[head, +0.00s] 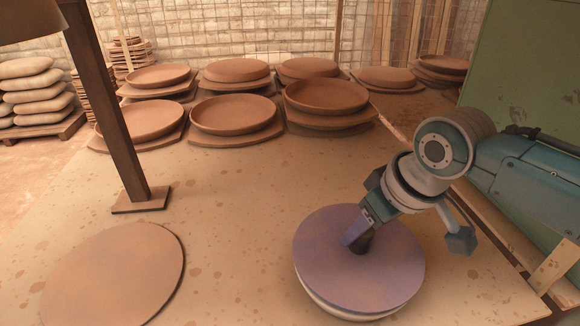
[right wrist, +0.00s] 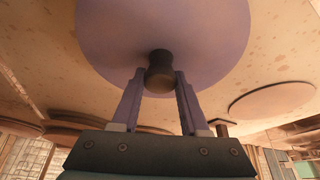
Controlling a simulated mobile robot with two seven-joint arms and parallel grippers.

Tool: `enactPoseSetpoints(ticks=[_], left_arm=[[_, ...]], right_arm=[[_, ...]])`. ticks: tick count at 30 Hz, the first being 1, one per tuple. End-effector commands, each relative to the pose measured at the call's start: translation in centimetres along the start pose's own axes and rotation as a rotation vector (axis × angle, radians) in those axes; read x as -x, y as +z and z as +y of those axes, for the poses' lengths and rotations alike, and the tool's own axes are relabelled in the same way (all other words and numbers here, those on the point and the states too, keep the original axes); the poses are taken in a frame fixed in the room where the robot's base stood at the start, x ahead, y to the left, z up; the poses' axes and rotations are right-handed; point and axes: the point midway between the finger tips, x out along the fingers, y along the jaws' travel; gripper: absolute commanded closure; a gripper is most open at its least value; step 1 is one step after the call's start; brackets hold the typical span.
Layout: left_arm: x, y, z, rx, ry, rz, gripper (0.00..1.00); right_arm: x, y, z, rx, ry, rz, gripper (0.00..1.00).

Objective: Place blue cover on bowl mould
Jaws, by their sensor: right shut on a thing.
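The blue cover (head: 325,255) is a flat, purple-blue disc with a dark knob (right wrist: 160,72) at its centre. My right gripper (head: 359,240) is shut on this knob from above; the right wrist view shows a finger on each side of it. Under the cover, the pale rim of the bowl mould (head: 345,309) shows along the lower left edge; the rest of the mould is hidden. The cover looks roughly level and lies over the mould; I cannot tell whether they touch. My left gripper is not in view.
A round clay-coloured board (head: 112,275) lies at the front left. A brown post (head: 110,110) stands on the table. Several clay dishes on boards (head: 235,115) fill the back. A green panel (head: 525,75) stands at right. The table's middle is clear.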

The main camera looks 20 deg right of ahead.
Motion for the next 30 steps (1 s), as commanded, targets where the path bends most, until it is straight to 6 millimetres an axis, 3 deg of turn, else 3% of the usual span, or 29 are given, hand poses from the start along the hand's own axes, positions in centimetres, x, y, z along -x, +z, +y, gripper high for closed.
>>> enactPoseSetpoints(ticks=[24, 25, 30], left_arm=[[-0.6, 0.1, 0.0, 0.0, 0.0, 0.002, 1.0], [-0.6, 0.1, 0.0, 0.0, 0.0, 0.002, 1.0], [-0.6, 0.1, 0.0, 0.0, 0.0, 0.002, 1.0]], right_arm=[[-1.4, 0.5, 0.0, 0.002, 0.001, 0.002, 1.0], [-1.4, 0.6, 0.0, 0.002, 0.001, 0.001, 0.53], [-1.4, 0.6, 0.0, 0.001, 0.001, 0.001, 0.33]])
